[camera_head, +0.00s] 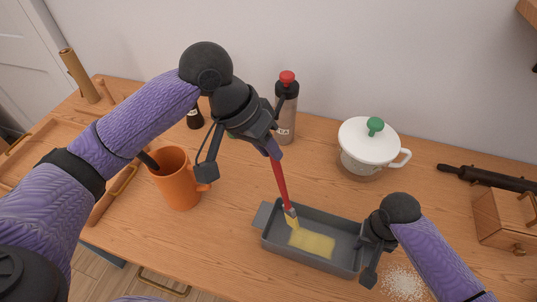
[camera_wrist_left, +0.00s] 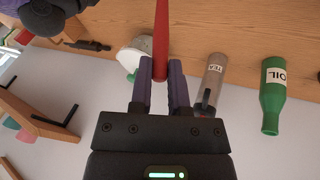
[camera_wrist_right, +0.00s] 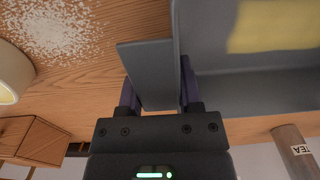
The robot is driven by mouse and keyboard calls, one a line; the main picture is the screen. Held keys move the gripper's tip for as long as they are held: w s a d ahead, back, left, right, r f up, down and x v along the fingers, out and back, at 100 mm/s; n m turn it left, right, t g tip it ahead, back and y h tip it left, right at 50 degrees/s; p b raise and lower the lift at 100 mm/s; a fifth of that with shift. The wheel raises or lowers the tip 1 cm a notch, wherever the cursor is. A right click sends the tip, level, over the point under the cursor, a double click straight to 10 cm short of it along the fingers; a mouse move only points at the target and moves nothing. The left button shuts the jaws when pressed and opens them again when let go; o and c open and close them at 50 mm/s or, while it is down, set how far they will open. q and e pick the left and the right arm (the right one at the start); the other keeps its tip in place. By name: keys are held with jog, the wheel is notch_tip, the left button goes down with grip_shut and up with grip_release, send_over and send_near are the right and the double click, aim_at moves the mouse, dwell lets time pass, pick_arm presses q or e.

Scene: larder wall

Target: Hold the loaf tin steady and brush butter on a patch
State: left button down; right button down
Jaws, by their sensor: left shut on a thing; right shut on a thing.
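The grey loaf tin (camera_head: 275,240) sits on the wooden counter, with a pale yellow patch (camera_head: 315,243) on its floor. My left gripper (camera_head: 272,148) is shut on the red handle of a brush (camera_head: 280,183), which slants down into the tin. The brush's pale bristles (camera_head: 291,219) are at the patch's upper left edge; I cannot tell how firmly they touch. The red handle also shows between the fingers in the left wrist view (camera_wrist_left: 160,40). My right gripper (camera_head: 366,238) is shut on the tin's right end tab (camera_wrist_right: 150,72).
An orange mug (camera_head: 178,187) stands left of the tin. A grey tea bottle (camera_head: 286,120) with a red cap and a white lidded pot (camera_head: 360,160) stand behind. White grains (camera_head: 402,284) lie near my right arm. A wooden box (camera_head: 505,218) is at the far right.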

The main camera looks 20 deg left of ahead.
pick_arm(q)
jog(key=shift+r, duration=1.35)
pick_arm(e)
jog(key=shift+c, duration=1)
grip_release()
notch_tip(320, 180, up, 12)
jog(key=shift+f, duration=0.15)
